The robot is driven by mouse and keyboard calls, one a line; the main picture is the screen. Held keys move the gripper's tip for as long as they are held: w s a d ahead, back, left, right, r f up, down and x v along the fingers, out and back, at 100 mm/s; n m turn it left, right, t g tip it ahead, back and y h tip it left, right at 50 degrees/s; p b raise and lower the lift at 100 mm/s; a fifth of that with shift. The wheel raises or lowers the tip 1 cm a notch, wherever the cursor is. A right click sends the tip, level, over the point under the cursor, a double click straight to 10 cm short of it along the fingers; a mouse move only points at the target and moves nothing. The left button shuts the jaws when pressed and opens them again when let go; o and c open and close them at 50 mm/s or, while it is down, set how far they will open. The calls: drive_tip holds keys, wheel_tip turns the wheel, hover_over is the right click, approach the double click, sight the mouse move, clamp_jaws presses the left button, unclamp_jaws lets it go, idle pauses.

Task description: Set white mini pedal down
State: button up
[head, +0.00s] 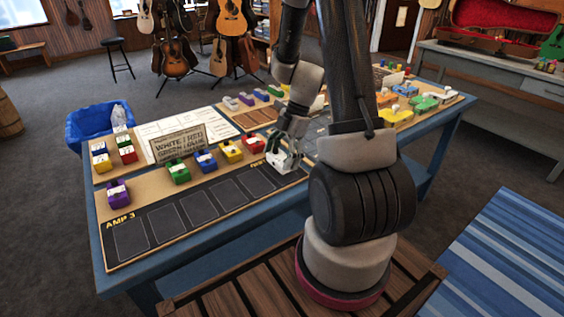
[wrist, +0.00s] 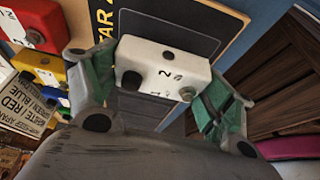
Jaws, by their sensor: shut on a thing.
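The white mini pedal (head: 281,162) is at the right end of the row of dark outlined slots on the tan-edged board (head: 118,262). My gripper (head: 290,152) is shut on it from above. In the wrist view the white pedal (wrist: 165,66) shows a black knob, a "2" and a small leaf mark. It sits between my gripper's two green pads (wrist: 160,88). A dark slot (wrist: 165,32) lies just beyond it. I cannot tell whether the pedal touches the board.
Purple (head: 117,193), green (head: 178,172), blue (head: 206,161), yellow (head: 231,150) and red (head: 252,142) pedals line the board's back edge. A sign (head: 179,143) reading "WHITE RED" stands behind them. A blue bin (head: 97,122) is at the far left. Several slots left of the white pedal are empty.

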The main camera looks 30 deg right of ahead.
drive_tip(key=shift+f, duration=1.1)
drive_tip(key=o, duration=1)
drive_tip(key=shift+f, duration=0.1)
drive_tip(key=v, duration=1.2)
drive_tip(key=s+a+r+m+t+h, duration=0.2)
drive_tip(key=s+a+r+m, duration=0.1)
drive_tip(key=s+r+m, duration=0.5)
drive_tip(key=s+a+r+m+t+h, duration=0.2)
drive_tip(key=s+a+r+m, duration=0.2)
drive_tip(key=s+r+m, duration=0.4)
drive_tip(key=shift+s+a+r+m+t, duration=0.25)
drive_tip(key=shift+s+a+m+t, duration=0.1)
drive_tip(key=shift+m, duration=0.85)
